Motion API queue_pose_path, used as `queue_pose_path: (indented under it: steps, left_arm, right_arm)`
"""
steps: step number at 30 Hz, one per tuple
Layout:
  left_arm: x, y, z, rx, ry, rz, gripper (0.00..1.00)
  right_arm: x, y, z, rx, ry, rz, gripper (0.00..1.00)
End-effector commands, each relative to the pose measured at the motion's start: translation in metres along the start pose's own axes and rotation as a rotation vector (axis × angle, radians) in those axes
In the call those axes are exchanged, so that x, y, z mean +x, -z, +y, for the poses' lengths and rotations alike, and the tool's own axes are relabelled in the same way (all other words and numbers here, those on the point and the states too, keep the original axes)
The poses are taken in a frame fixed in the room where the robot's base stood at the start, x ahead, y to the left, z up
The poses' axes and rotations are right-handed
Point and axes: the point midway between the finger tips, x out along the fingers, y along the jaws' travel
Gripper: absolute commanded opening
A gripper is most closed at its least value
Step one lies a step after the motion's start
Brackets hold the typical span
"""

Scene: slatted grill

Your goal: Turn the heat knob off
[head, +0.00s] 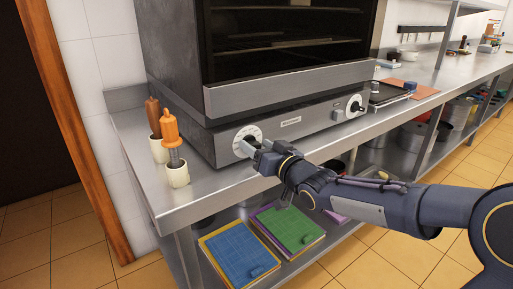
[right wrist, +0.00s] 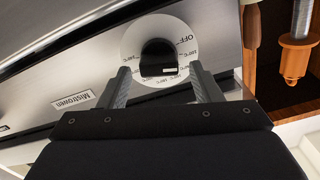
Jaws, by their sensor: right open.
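The heat knob (right wrist: 158,60) is a black knob on a round white dial (right wrist: 128,48) at the left end of the oven's front panel in the head view. The dial has temperature marks and the word OFF at its upper right in the right wrist view. A small white mark shows on the knob's lower edge, away from OFF. My right gripper (right wrist: 161,70) is open, one finger to each side of the knob; I cannot tell whether they touch it. In the head view my right gripper (head: 256,149) partly covers the dial. My left gripper is not in view.
The oven (head: 290,90) stands on a steel counter (head: 190,205). A second knob (head: 355,107) sits at the panel's right. Two pots with an orange-handled (head: 170,128) and a brown-handled tool stand left of the dial. Coloured boards (head: 240,250) lie on the shelf below.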

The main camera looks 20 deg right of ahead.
Motion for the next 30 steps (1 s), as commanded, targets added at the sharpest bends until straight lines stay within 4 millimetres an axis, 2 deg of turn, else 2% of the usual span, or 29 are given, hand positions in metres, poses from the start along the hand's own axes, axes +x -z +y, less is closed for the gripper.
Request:
queue_pose_path:
  steps: [3,11,22,30]
  left_arm:
    - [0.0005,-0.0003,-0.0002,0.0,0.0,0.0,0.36]
    - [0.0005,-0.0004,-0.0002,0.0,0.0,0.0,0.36]
    - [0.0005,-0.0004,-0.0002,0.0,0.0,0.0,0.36]
    - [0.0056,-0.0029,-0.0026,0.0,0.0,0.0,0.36]
  right_arm:
    - [0.0081,-0.0005,0.0003,0.0,-0.001,-0.001,0.58]
    - [0.0097,-0.0004,0.0003,-0.001,-0.002,-0.001,0.58]
    - [0.0094,-0.0004,0.0004,0.0,-0.002,-0.001,0.14]
    - [0.0093,-0.0018,0.0003,-0.038,-0.001,0.0,0.14]
